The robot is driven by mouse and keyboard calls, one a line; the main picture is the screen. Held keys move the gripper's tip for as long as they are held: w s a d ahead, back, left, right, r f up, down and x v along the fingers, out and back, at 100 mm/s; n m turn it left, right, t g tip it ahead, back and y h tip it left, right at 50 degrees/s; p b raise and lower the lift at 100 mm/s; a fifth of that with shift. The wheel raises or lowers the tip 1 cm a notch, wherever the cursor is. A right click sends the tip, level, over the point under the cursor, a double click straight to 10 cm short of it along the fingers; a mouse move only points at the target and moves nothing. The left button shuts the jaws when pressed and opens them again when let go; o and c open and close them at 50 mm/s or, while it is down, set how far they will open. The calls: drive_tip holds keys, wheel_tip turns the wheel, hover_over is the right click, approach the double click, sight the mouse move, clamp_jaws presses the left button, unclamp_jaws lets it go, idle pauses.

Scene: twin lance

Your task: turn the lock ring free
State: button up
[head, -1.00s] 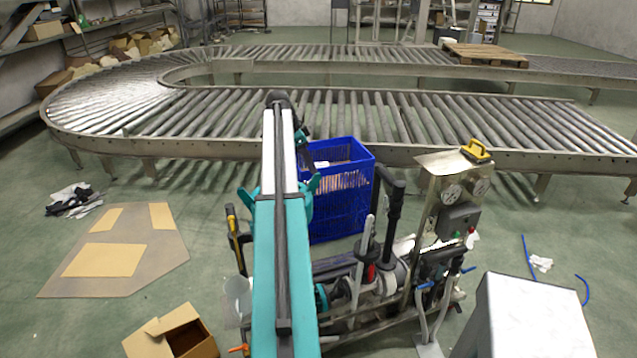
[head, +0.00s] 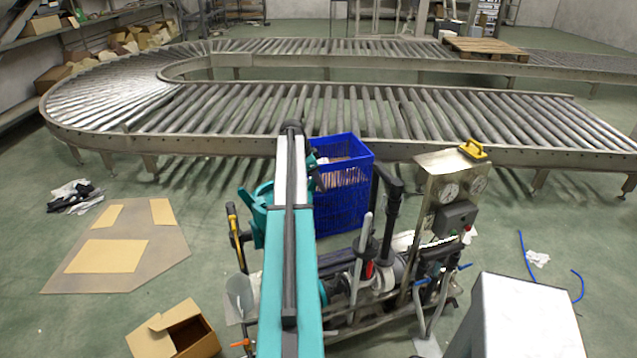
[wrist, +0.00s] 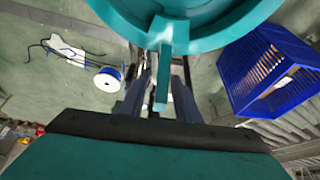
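In the wrist view a large teal ring (wrist: 240,22) curves across the top; a straight teal lug (wrist: 162,80) points down from it. My gripper (wrist: 160,82) has two dark fingers, one on each side of the lug. They look apart, with slim gaps beside the lug; I cannot tell whether either touches it. In the head view a teal ring-shaped part with a lug (head: 262,212) shows left of my arm, which hides the rest. My fingers are hidden there behind my arm.
A blue crate (head: 345,205) stands behind the pump cart, whose gauge panel (head: 445,185) is to the right. A roller conveyor (head: 380,115) spans the back. A grey box (head: 525,315) stands front right and an open carton (head: 175,330) front left.

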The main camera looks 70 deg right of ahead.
drive_tip(key=shift+f, duration=0.1)
clamp_jaws()
drive_tip(key=shift+a, duration=0.35)
drive_tip(key=shift+w+d, duration=0.15)
drive_tip(key=shift+d, duration=0.15)
